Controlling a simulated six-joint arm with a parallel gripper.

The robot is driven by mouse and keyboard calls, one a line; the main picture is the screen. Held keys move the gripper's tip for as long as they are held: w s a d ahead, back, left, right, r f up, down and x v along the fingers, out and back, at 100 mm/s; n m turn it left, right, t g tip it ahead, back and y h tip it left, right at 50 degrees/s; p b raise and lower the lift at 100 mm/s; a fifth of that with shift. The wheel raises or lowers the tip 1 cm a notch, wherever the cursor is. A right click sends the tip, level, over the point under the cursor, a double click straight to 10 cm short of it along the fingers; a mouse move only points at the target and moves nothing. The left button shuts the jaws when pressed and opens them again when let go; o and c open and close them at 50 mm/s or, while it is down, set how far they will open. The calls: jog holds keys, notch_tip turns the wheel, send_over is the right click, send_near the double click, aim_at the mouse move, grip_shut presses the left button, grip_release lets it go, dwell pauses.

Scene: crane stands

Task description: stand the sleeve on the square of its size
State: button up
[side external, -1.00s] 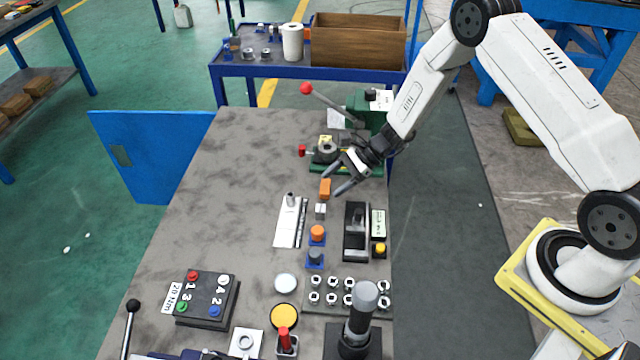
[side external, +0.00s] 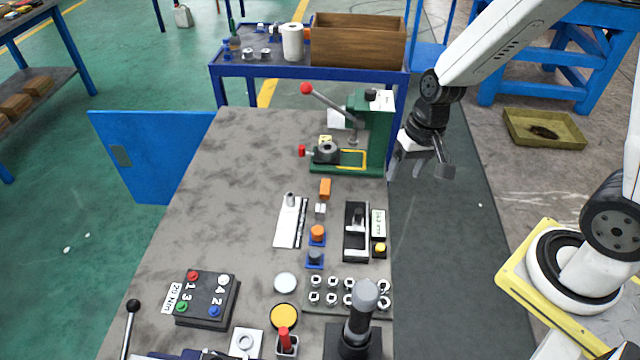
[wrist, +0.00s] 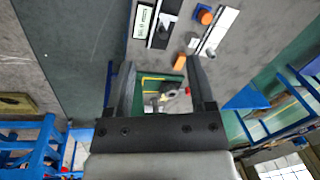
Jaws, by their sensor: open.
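I cannot tell for sure which part is the sleeve. A small pale metal piece (side external: 320,209) stands on the bench below an orange block (side external: 325,188). A dark round ring-shaped part (side external: 326,151) sits on the green press base. A yellow-outlined square (side external: 352,159) is on that base, and it shows partly between my fingers in the wrist view (wrist: 160,78). Two blue square bases hold an orange knob (side external: 317,231) and a dark knob (side external: 315,256). My gripper (side external: 421,172) is open and empty, off the bench's right edge, beside the press.
The green press (side external: 370,125) has a red-tipped lever. A black slide fixture (side external: 355,230), a white plate (side external: 289,222), a socket tray (side external: 330,303) and a button box (side external: 207,298) lie nearer. The bench's left far part (side external: 235,150) is clear.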

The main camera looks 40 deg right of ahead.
jog(key=s+r+n+t, duration=0.1)
jog(key=n, duration=0.1)
jog(key=s+d+r+n+h, duration=0.1)
jog(key=s+r+n, duration=0.1)
jog(key=shift+s+t+h, duration=0.15)
jog(key=shift+t+h, duration=0.15)
jog(key=shift+t, duration=0.1)
dwell(0.9)
